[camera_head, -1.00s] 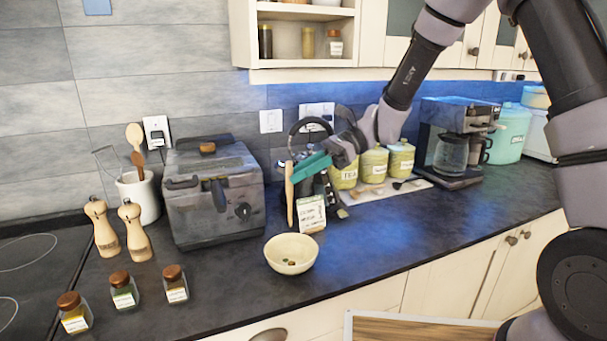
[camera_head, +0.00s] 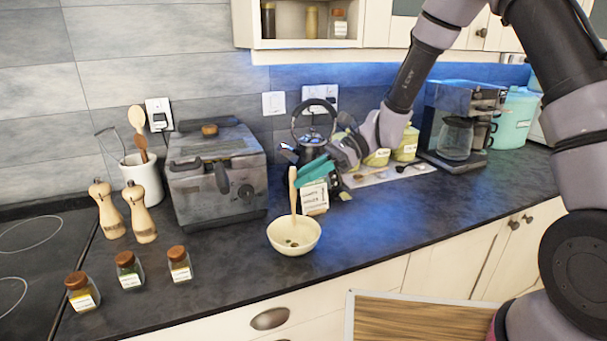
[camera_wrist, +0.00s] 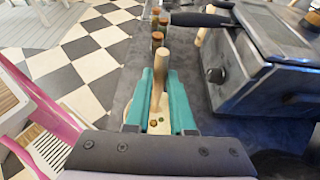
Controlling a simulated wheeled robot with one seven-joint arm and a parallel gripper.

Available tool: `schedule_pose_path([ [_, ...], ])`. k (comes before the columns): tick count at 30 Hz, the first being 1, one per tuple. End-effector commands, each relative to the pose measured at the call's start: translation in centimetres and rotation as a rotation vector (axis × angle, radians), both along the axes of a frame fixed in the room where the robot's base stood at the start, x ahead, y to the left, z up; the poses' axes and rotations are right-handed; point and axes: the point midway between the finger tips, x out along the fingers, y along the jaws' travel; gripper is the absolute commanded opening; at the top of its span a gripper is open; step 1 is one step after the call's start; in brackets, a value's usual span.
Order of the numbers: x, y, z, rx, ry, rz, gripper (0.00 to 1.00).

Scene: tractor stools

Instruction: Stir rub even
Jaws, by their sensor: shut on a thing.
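My gripper (camera_head: 304,172) has teal fingers and is shut on a wooden stick-like utensil (camera_head: 293,196). The utensil stands nearly upright, its lower end down in a small cream bowl (camera_head: 280,246). A few small dark and greenish bits lie in the bowl. In the wrist view the utensil (camera_wrist: 163,80) rises between the teal fingers (camera_wrist: 160,100). Only part of the bowl shows there, behind the fingers. A small lettered card (camera_head: 314,197) stands just right of the utensil.
Three spice jars with brown lids (camera_head: 130,269) and two wooden mills (camera_head: 139,208) stand left of the bowl. A fryer (camera_head: 216,178) is behind it, with a kettle (camera_head: 318,135) to its right. A coffee maker (camera_head: 457,130) is farther right. The counter's front edge is close to the bowl.

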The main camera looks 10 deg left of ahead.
Motion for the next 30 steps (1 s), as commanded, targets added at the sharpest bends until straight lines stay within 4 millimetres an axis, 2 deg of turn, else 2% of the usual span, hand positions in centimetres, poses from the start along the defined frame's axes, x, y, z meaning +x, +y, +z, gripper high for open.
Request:
schedule_pose_path([
  [15, 0.0, 0.0, -0.3, 0.0, 0.001, 0.0, 0.0],
  [30, 0.0, 0.0, -3.2, 0.0, 0.002, -0.001, 0.0],
])
